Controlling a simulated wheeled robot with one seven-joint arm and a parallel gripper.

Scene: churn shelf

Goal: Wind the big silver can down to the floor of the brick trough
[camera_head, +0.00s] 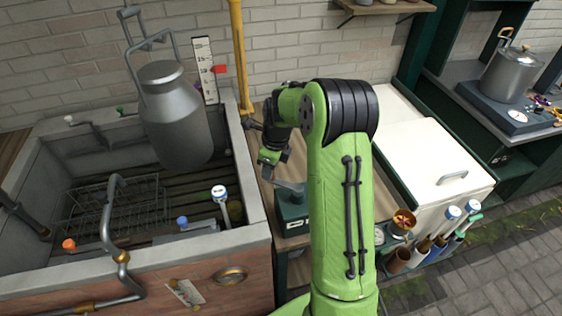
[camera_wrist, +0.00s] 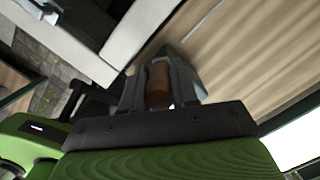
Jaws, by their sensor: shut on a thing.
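The big silver can (camera_head: 178,118) hangs upright by its bail from a grey hook. It is above the brick trough (camera_head: 252,190), its base apart from the slatted floor (camera_head: 190,190). A dark green box with a grey crank arm (camera_head: 290,187) stands at the trough's right side. My gripper (camera_head: 268,172) is at the crank; its fingertips are small and partly hidden in the head view. In the wrist view my gripper (camera_wrist: 158,95) is shut on a brown crank handle (camera_wrist: 158,80), with one finger on each side.
A white gauge board (camera_head: 206,70) with a red pointer (camera_head: 219,69) stands behind the can, beside a yellow post (camera_head: 240,55). A white chest (camera_head: 430,165) and a tool rack stand to the right.

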